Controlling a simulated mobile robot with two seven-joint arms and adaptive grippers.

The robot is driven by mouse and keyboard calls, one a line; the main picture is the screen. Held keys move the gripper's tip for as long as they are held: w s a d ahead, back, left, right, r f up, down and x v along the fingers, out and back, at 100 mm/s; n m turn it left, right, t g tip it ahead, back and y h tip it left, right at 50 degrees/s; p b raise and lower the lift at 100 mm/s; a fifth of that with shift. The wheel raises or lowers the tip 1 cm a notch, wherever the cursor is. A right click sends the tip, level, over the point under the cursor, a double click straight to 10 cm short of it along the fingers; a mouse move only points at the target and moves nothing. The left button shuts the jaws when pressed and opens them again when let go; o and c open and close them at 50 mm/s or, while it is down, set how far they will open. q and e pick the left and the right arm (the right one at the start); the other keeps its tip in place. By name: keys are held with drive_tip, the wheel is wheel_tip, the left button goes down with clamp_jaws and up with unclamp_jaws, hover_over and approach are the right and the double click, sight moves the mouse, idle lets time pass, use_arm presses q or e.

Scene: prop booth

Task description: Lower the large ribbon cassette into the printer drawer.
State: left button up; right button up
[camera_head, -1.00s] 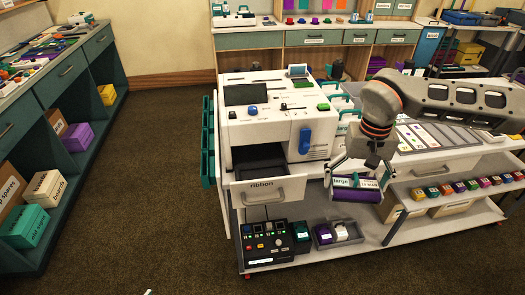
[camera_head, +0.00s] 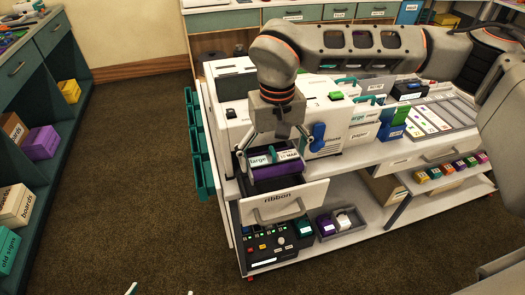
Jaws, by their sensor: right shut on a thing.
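The large ribbon cassette (camera_head: 280,171) is purple with a pale label reading "large". My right gripper (camera_head: 274,155) is shut on it, one finger at each end, and holds it level over the open printer drawer (camera_head: 300,201). The drawer's white front reads "ribbon". The cassette and gripper hide part of the drawer's inside, and I cannot tell whether the cassette touches it. The white printer (camera_head: 232,88) stands behind, partly covered by my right arm. Two small pale fingertips of my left gripper (camera_head: 160,291) show apart at the bottom edge.
A blue lever (camera_head: 319,135) stands close right of my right gripper. White boxes and a blue bin (camera_head: 392,131) stand on the cart top. Below the drawer are a black control box (camera_head: 268,243) and a grey tray (camera_head: 340,222). The floor at left is clear.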

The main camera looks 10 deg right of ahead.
sight(274, 187)
drive_tip(key=shift+s+d+f, duration=0.1)
drive_tip(key=shift+s+f, duration=0.05)
drive_tip(key=shift+f, duration=0.15)
drive_tip(key=shift+f+b, duration=1.4)
drive_tip(key=shift+f, duration=0.55)
use_arm(q)
drive_tip(key=f, duration=0.2)
drive_tip(key=s+f, duration=0.1)
drive_tip(key=f, duration=0.1)
drive_tip(key=shift+d+b, duration=0.1)
drive_tip(key=shift+b, duration=0.2)
use_arm(e)
drive_tip(key=shift+f, duration=0.15)
use_arm(q)
drive_tip(key=shift+r, duration=0.1)
drive_tip(key=shift+s+f, duration=0.15)
drive_tip(key=shift+f, duration=0.1)
use_arm(e)
drive_tip(key=shift+f, duration=0.3)
drive_tip(key=shift+f, duration=0.25)
use_arm(q)
drive_tip(key=shift+f+b, duration=0.25)
drive_tip(key=shift+b, duration=0.15)
use_arm(e)
drive_tip(key=shift+f, duration=0.6)
